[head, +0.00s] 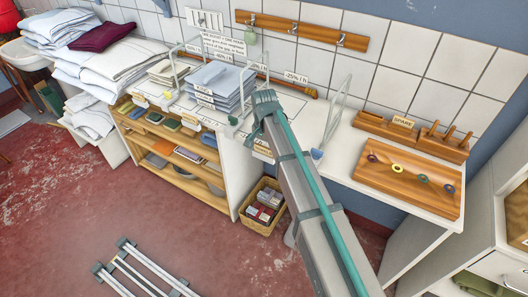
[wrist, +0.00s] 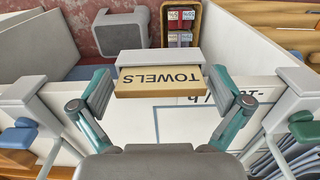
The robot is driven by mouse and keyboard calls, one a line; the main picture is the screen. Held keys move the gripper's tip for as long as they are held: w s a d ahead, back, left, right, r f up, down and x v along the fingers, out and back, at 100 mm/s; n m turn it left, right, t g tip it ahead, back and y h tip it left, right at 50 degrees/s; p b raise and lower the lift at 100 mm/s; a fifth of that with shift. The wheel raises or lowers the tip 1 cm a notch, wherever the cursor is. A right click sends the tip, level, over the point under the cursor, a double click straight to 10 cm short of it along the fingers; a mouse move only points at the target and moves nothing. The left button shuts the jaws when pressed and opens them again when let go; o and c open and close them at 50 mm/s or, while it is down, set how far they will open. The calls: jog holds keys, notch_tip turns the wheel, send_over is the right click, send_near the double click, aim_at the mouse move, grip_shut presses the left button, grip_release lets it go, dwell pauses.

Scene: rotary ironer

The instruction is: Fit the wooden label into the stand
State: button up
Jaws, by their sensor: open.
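The wooden label (wrist: 160,82) is a tan plate reading TOWELS, upside down in the wrist view. It lies against the pale grey stand (wrist: 158,58) at the counter's front edge; I cannot tell how deep it sits in it. My gripper (wrist: 165,100) is open, with one teal-and-grey finger on each side of the label and a gap to it on both sides. In the head view my gripper (head: 265,98) is mostly hidden by my arm, and a small beige label (head: 262,153) shows at the counter edge beside it.
Grey posts with a blue clip (wrist: 22,135) and a green clip (wrist: 305,128) flank my gripper. Folded linen (head: 215,85) is stacked on the counter to the left. A basket (head: 248,223) stands on the floor below. A wooden board with rings (head: 430,196) lies at right.

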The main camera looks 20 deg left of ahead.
jog(key=c, duration=0.8)
jog(key=shift+o, duration=0.2)
